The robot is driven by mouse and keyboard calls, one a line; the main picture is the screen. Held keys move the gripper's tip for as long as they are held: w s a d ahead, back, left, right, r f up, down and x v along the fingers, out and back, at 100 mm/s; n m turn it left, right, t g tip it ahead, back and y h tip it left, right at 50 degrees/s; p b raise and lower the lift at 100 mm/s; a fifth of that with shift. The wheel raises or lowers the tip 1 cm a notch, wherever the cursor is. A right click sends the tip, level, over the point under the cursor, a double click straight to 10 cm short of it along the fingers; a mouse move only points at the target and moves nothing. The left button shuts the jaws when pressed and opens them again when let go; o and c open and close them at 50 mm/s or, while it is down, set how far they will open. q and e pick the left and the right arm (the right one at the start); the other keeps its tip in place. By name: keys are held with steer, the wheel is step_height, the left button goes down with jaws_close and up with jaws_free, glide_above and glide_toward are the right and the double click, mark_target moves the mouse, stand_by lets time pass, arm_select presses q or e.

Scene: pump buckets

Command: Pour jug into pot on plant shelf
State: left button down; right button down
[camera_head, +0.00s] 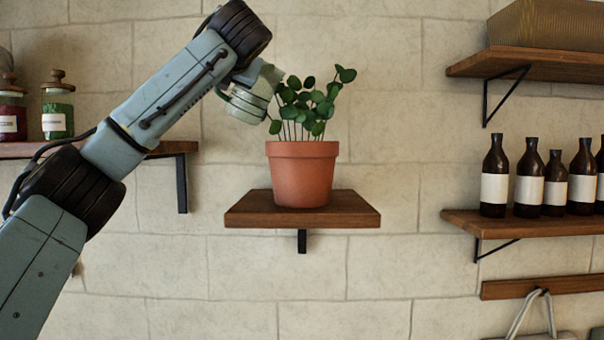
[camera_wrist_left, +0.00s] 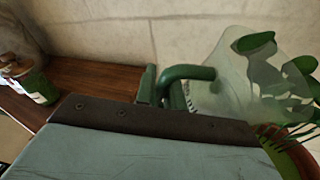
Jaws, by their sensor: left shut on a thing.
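The terracotta pot (camera_head: 302,178) with a leafy green plant (camera_head: 312,100) stands upright on a small wooden plant shelf (camera_head: 350,210). My left gripper (camera_wrist_left: 166,90) is shut on the green handle of the jug (camera_head: 247,102), up and left of the pot. The pale jug with green trim is tilted, close beside the leaves and above the level of the pot's rim. The fingers are mostly hidden in the head view. No water stream is visible. My right gripper is out of view.
A left shelf (camera_head: 160,150) holds lidded jars (camera_head: 57,108). On the right, a shelf (camera_head: 470,218) holds several dark bottles (camera_head: 495,185), with a box (camera_head: 550,25) on the shelf above. A rail with a hanging bag is below.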

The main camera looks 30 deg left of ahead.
arm_select(q)
steer(key=shift+r, duration=1)
steer(key=n+h, duration=0.3)
steer(key=shift+d+n+g+h, duration=0.1)
steer(key=shift+n+g+h, duration=0.2)
steer(key=shift+h, duration=0.1)
steer(key=shift+f, duration=0.1)
